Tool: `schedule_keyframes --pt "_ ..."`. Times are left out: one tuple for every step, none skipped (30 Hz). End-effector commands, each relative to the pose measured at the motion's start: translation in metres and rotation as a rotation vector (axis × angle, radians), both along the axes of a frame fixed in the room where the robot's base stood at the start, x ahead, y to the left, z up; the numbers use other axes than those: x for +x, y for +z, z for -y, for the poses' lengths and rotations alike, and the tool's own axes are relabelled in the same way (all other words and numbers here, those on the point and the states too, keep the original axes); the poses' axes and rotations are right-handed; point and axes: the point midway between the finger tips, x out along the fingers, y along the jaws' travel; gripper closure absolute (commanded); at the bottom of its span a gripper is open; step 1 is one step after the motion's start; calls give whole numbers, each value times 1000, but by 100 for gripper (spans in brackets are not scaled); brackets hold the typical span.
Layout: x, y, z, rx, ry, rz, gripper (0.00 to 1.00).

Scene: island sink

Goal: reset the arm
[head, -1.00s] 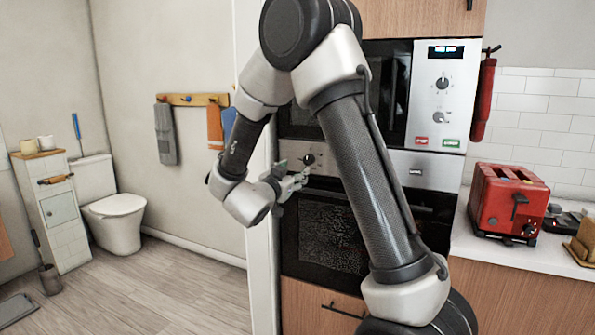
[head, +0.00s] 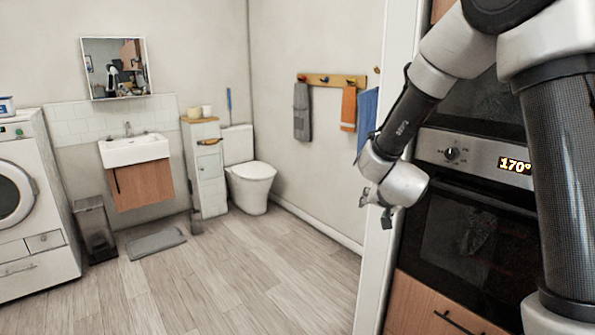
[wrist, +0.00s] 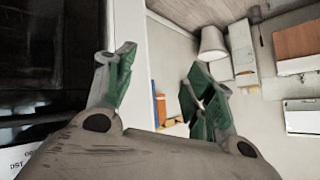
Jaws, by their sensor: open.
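My gripper shows in the wrist view (wrist: 160,95) with its two green-and-grey fingers spread apart and nothing between them. In the head view my gripper (head: 376,208) is small and partly hidden behind my own wrist. It hangs in front of the left edge of the oven (head: 465,240), close to the white door frame or wall end (head: 385,245). My arm is folded, its links filling the right side of the head view.
The oven display reads 170°, with a wooden drawer (head: 435,308) below. Beyond is a bathroom with a toilet (head: 250,185), a narrow cabinet (head: 205,165), a sink (head: 134,150), a washing machine (head: 30,200), a bin (head: 95,230) and towel hooks (head: 330,80). The wooden floor (head: 240,275) between is clear.

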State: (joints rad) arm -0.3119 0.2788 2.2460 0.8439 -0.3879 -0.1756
Motion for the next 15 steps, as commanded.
schedule_keyframes --pt "-19 2 -11 34 91 -75 46" --pt "-34 3 -17 50 151 -130 46" --pt "-56 6 -22 63 225 -203 46" --pt "-74 9 -23 67 276 -259 46" --pt "-94 13 -22 67 324 -316 46" --pt "-123 20 -17 58 382 -392 46" --pt "-145 26 -10 44 421 -448 46" --pt "-168 32 -2 27 452 -502 46" --pt "-197 41 12 -1 483 -568 46" --pt "-218 47 23 -23 498 -610 46" --pt "-237 54 36 -49 509 -649 46" --pt "-261 63 51 -82 515 -690 46" --pt "-278 70 63 -109 513 -713 46" --pt "-292 76 74 -133 509 -728 46" --pt "-309 84 88 -162 498 -738 46"
